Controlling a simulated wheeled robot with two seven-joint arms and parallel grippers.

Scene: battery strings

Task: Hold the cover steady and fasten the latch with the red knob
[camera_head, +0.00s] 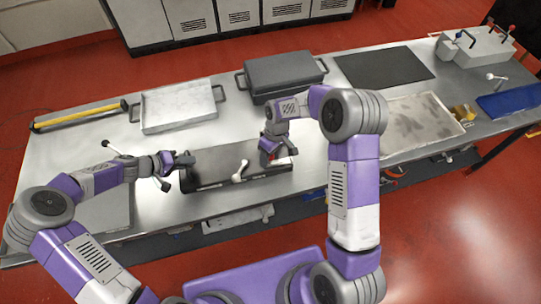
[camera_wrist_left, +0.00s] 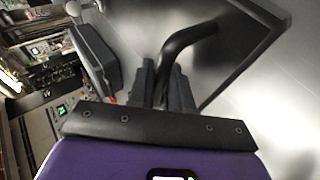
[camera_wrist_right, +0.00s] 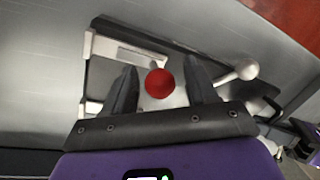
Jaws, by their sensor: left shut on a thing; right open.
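The dark cover (camera_head: 215,160) lies on the near middle of the steel bench. My left gripper (camera_head: 183,161) is at its left end, shut on a black bar handle (camera_wrist_left: 190,40) that shows between the fingers in the left wrist view. My right gripper (camera_head: 272,158) is above the cover's right end. In the right wrist view its fingers (camera_wrist_right: 160,88) stand open on either side of the red knob (camera_wrist_right: 160,83); I cannot tell whether they touch it. A pale latch plate (camera_wrist_right: 125,50) shows behind the knob. In the head view the knob is mostly hidden by the gripper.
A white-knobbed lever (camera_head: 240,171) stands at the cover's near edge; a white ball (camera_wrist_right: 247,69) shows beside the right finger. Behind are a light tray (camera_head: 180,108), a dark grey case (camera_head: 282,72) and a black mat (camera_head: 385,66). A shallow tray (camera_head: 425,125) lies right.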

